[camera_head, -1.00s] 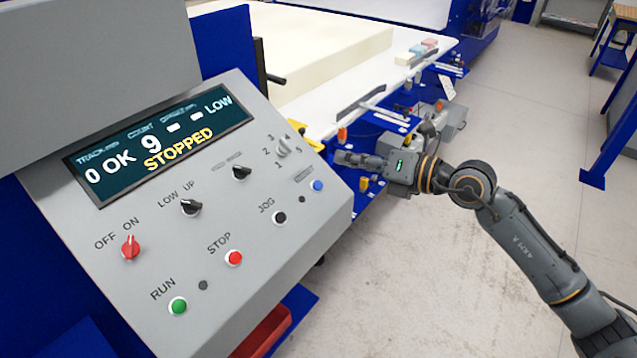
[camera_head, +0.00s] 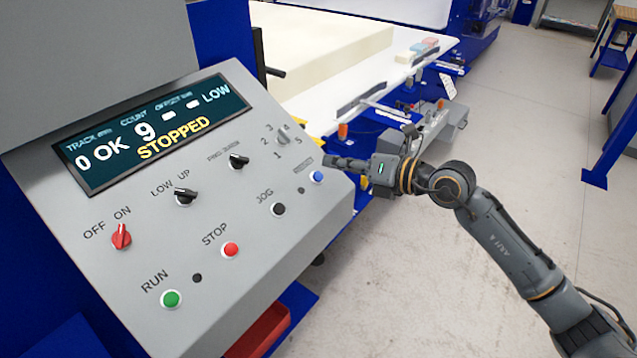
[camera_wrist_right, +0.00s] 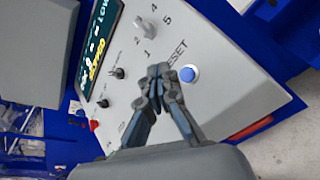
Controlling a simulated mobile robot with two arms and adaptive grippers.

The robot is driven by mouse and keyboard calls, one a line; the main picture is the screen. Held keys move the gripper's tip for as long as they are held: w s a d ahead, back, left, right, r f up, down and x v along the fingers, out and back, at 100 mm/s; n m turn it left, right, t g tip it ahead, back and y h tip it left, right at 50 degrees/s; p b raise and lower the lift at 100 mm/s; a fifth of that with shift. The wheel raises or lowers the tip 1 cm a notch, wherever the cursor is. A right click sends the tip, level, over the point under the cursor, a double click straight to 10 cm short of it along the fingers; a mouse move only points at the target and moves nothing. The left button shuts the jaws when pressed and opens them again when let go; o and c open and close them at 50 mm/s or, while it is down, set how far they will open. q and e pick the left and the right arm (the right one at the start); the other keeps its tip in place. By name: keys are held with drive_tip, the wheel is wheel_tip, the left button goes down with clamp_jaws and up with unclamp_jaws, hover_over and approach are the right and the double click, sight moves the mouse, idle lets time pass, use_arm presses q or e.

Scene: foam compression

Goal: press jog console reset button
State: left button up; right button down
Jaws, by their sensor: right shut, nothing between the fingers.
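The grey sloped console (camera_head: 130,275) fills the left of the head view. Its blue reset button (camera_head: 317,177) sits near the right edge, beside the RESET label. In the right wrist view the blue button (camera_wrist_right: 188,74) lies just right of the fingertips, under the RESET lettering. My right gripper (camera_head: 330,161) is shut and empty, its fingertips close to the console's right edge, a little above the button in the head view. The closed fingertips (camera_wrist_right: 158,70) show over the panel in the wrist view. I cannot tell whether they touch it. My left gripper is not in view.
The display (camera_head: 150,130) reads STOPPED. A black JOG button (camera_head: 279,209), red STOP button (camera_head: 231,250), green RUN button (camera_head: 171,299) and several knobs share the panel. A white table (camera_head: 335,100) with foam stands behind. Open floor (camera_head: 420,290) lies to the right.

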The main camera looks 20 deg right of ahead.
sight(318, 177)
drive_tip(key=shift+w+a+f+b, duration=0.2)
drive_tip(key=shift+w+a+f, duration=0.1)
drive_tip(key=shift+f, duration=0.3)
drive_tip(key=shift+w+a+f+b, duration=0.15)
drive_tip(key=shift+w+f, duration=0.1)
drive_tip(key=shift+f, duration=0.3)
drive_tip(key=shift+f, duration=0.1)
idle(0.6)
drive_tip(key=shift+w+a+f, duration=0.15)
drive_tip(key=shift+f, duration=0.1)
drive_tip(key=shift+w+a+f, duration=0.15)
drive_tip(key=shift+f, duration=0.3)
idle(0.9)
drive_tip(key=shift+r, duration=0.1)
drive_tip(key=shift+s+d+r+p, duration=0.25)
drive_tip(key=shift+s+r+p, duration=0.1)
drive_tip(key=shift+r+p, duration=0.3)
